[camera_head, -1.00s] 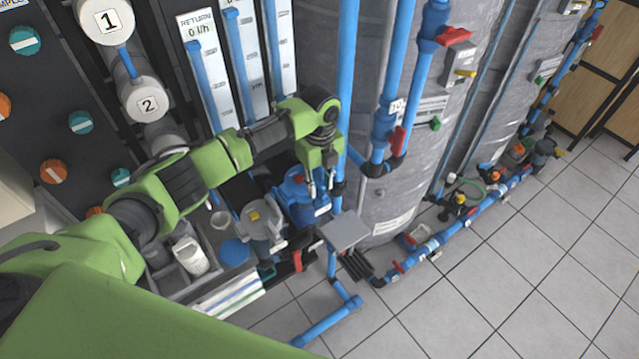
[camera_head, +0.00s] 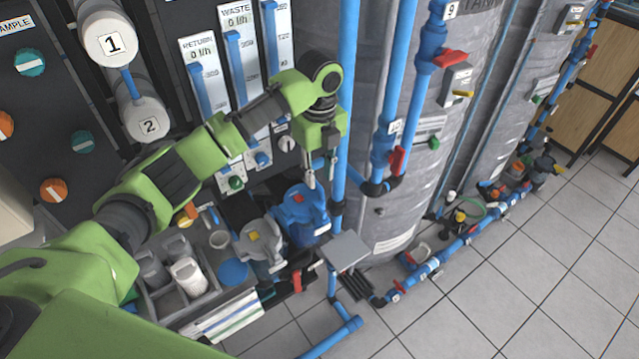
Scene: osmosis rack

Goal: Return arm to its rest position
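My green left arm (camera_head: 185,170) comes in from the lower left and reaches across the front of the rack. Its gripper (camera_head: 321,172) points down, with two thin fingers apart and nothing visible between them. It appears above the blue pump-like unit (camera_head: 303,212) and beside a vertical blue pipe. I cannot tell the exact gap to the pipe. My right gripper is not in view.
Flow meters (camera_head: 243,65) and numbered white cylinders (camera_head: 110,44) stand behind the arm. A grey tank (camera_head: 385,215) with pipes and red-handled valves is to the right. A grey tray (camera_head: 163,301) holds containers below the arm. Tiled floor (camera_head: 500,290) is clear at lower right.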

